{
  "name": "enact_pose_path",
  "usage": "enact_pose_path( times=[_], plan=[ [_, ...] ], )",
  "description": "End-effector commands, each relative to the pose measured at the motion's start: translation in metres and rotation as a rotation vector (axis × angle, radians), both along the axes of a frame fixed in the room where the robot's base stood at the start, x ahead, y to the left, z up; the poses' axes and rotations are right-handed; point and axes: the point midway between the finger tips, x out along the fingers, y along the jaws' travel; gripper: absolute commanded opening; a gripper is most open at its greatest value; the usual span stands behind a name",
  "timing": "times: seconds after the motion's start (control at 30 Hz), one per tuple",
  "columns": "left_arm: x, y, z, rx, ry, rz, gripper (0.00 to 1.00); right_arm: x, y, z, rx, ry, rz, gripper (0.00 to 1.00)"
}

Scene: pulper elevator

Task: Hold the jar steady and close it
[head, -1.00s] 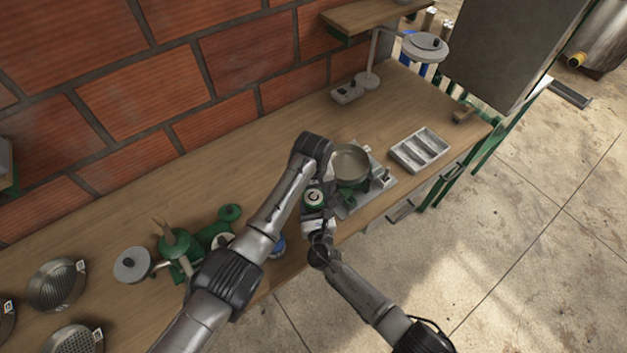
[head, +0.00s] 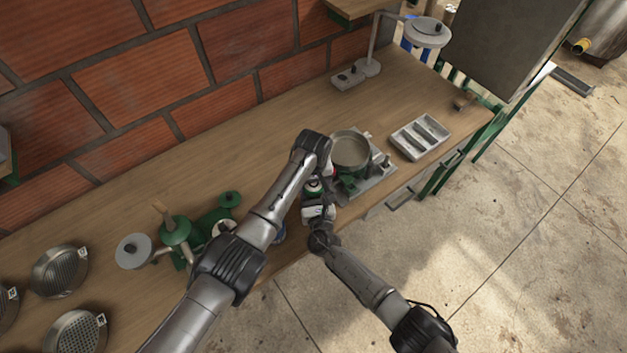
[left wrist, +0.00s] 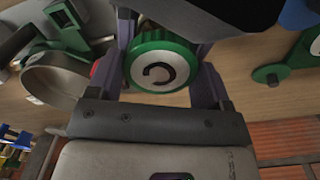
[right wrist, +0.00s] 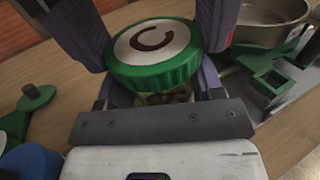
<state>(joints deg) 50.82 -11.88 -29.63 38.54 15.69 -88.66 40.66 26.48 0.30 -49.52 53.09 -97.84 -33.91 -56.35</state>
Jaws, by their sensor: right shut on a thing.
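The jar (right wrist: 165,98) is glass with dark contents, upright in my right gripper (right wrist: 160,90), which is shut on it. Its green lid (right wrist: 155,65), with a pale top and a dark C-shaped mark, sits on the jar's mouth. It also shows in the left wrist view (left wrist: 162,62). My left gripper (left wrist: 163,65) has its fingers on opposite sides of the lid. I cannot tell whether they press on it. In the head view my left gripper (head: 325,172) partly covers the lid (head: 313,188), above my right gripper (head: 318,212).
A metal pan (head: 351,150) on a green-and-grey device stands close right of the jar. A grey compartment tray (head: 420,137) lies farther right. A green pulper (head: 177,232) and several round sieves (head: 60,272) are on the left. The bench middle (head: 255,160) is clear.

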Motion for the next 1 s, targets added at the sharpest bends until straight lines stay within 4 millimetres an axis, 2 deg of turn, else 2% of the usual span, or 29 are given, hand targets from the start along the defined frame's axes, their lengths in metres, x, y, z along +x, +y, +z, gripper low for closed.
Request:
enact_pose_path(
  times=[0.03,0.3,0.43,0.7,0.83,0.87,1.0],
  plan=[
    [0.0000,-0.0001,0.0001,0.000,0.000,0.000,0.68,-0.0001,0.0001,-0.0001,0.000,0.000,0.000,0.00],
    [0.0000,-0.0001,0.0000,0.000,0.000,0.000,0.43,-0.0001,0.0001,-0.0001,0.000,0.000,0.000,0.00],
    [0.0000,0.0000,0.0000,0.000,0.000,-0.055,0.43,-0.0001,0.0001,-0.0001,0.000,0.000,0.000,0.00],
    [-0.0001,-0.0002,-0.0003,0.000,0.000,-0.435,0.43,-0.0001,0.0001,-0.0001,0.000,0.000,0.000,0.00],
    [-0.0001,-0.0002,-0.0003,0.000,0.000,-0.426,0.43,0.0000,0.0001,-0.0001,0.000,0.000,0.000,0.00],
    [-0.0001,-0.0002,-0.0003,0.000,0.000,-0.426,0.73,0.0000,0.0001,-0.0001,0.000,0.000,0.000,0.00],
    [-0.0001,-0.0002,-0.0003,0.000,0.000,-0.425,0.86,0.0000,0.0001,0.0000,0.000,0.000,0.000,0.00]
  ],
)
